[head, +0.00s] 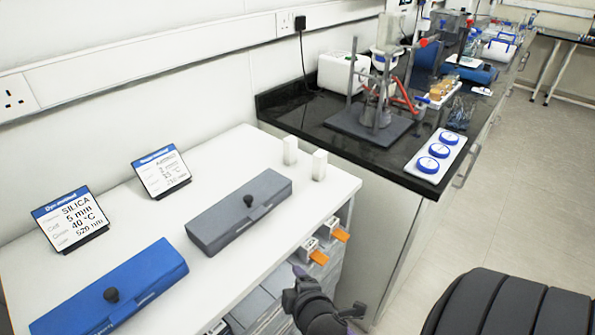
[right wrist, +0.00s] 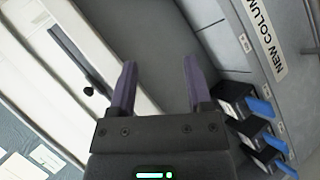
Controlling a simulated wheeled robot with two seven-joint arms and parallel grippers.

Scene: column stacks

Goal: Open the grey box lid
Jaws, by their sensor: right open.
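The grey box (head: 240,212) sits on the white cabinet top with its lid down. A black knob (head: 248,201) stands on the middle of its lid. My right gripper (head: 322,298) is beside the cabinet's front, lower and nearer than the grey box, and apart from it. In the right wrist view my gripper (right wrist: 159,82) has its two purple fingers spread with nothing between them. A dark strip with a black knob (right wrist: 88,91) shows at left there; I cannot tell surely which box it is. My left gripper is not in view.
A blue box (head: 135,280) with a black knob lies front left. Two sign cards (head: 160,171) (head: 70,217) stand behind the boxes. Two white blocks (head: 290,150) (head: 319,165) stand past the grey box. Orange-handled holders (head: 320,257) stick out at the cabinet's front. A black bench (head: 305,128) is beyond.

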